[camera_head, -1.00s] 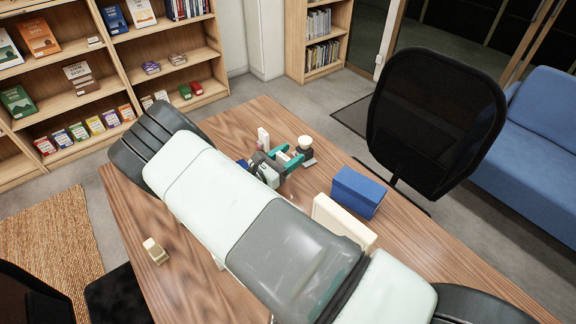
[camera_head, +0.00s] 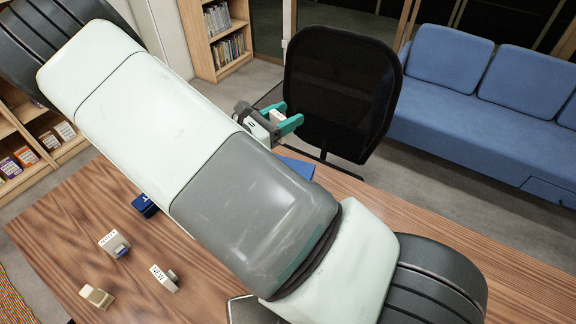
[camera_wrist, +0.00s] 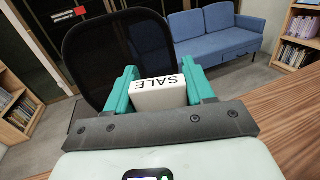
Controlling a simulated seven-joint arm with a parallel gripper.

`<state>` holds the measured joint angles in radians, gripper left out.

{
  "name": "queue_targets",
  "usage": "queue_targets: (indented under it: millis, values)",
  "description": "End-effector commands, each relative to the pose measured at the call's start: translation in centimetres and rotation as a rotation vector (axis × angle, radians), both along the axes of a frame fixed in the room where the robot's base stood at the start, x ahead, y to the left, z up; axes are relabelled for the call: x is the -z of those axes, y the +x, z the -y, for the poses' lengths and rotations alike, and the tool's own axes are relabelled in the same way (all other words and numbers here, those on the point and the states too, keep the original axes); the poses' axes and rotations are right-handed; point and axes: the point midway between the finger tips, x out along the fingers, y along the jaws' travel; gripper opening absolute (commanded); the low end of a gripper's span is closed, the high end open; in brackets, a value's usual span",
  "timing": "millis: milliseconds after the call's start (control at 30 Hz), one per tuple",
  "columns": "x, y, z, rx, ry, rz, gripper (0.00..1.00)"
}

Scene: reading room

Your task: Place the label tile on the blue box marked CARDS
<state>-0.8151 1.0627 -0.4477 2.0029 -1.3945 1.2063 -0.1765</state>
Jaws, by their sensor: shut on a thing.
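My gripper (camera_head: 287,115) is shut on a white label tile (camera_head: 277,116), held up in the air in front of the black chair. In the wrist view the tile (camera_wrist: 160,98) sits between the teal fingers and reads SALE, upside down. A blue box (camera_head: 297,166) stands on the table, mostly hidden behind my arm; only part of its top shows. No CARDS marking is visible on it. The gripper appears above and beyond the box in the picture; the gap cannot be told. The box is not visible in the wrist view.
On the wooden table (camera_head: 75,215) stand a label holder reading NEW (camera_head: 160,278), another label holder (camera_head: 112,242), a beige block (camera_head: 97,296) and a small dark blue object (camera_head: 145,206). A black chair (camera_head: 340,90) stands at the table's far edge, with a blue sofa (camera_head: 470,105) behind.

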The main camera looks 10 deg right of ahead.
Motion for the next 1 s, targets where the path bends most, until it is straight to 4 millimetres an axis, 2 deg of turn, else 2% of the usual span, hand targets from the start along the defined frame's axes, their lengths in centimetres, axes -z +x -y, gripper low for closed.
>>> queue_targets:
  millis: [33,100,200,400,500,667,900,1000]
  values:
    - [-0.5,-0.5,1.2,0.029,0.001,0.000,0.22]
    - [-0.9,-1.1,2.2,0.054,0.001,-0.001,0.22]
    - [-0.3,-1.5,2.9,0.071,0.000,-0.003,0.22]
    - [3.4,-1.6,3.1,0.075,-0.002,-0.003,0.22]
    - [4.6,-1.5,3.0,0.074,0.000,-0.003,0.22]
    - [5.7,-1.5,3.0,0.073,0.001,-0.001,0.22]
    - [8.8,-1.6,3.0,0.073,0.000,-0.002,0.22]
    - [8.9,-1.5,3.0,0.073,0.002,-0.001,0.22]
